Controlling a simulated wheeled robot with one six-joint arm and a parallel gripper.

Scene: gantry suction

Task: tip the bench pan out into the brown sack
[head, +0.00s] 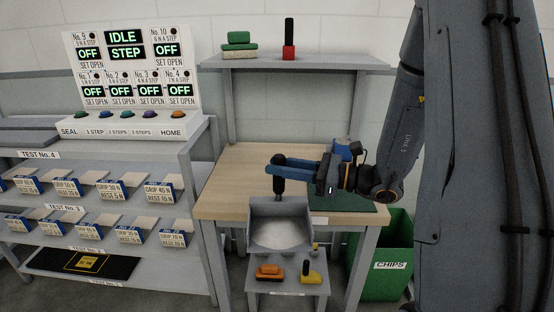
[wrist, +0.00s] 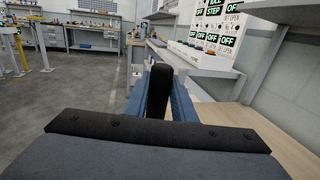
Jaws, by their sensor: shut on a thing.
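The bench pan (head: 281,212) is a grey pan with an upright black handle (head: 279,187). A pale patch shows inside it, and I cannot tell what it is. My gripper (head: 279,166) has blue fingers and is shut on the handle. The handle also stands between the fingers in the wrist view (wrist: 158,88). The pan is at the bench's front edge, with its open side facing the head camera. I see no brown sack in either view.
The wooden bench (head: 235,175) has a grey upper shelf (head: 340,63). A low stand (head: 310,290) with orange and yellow items is below the pan. A green CHIPS bin (head: 392,250) stands at right. A labelled rack with a control panel (head: 130,75) fills the left.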

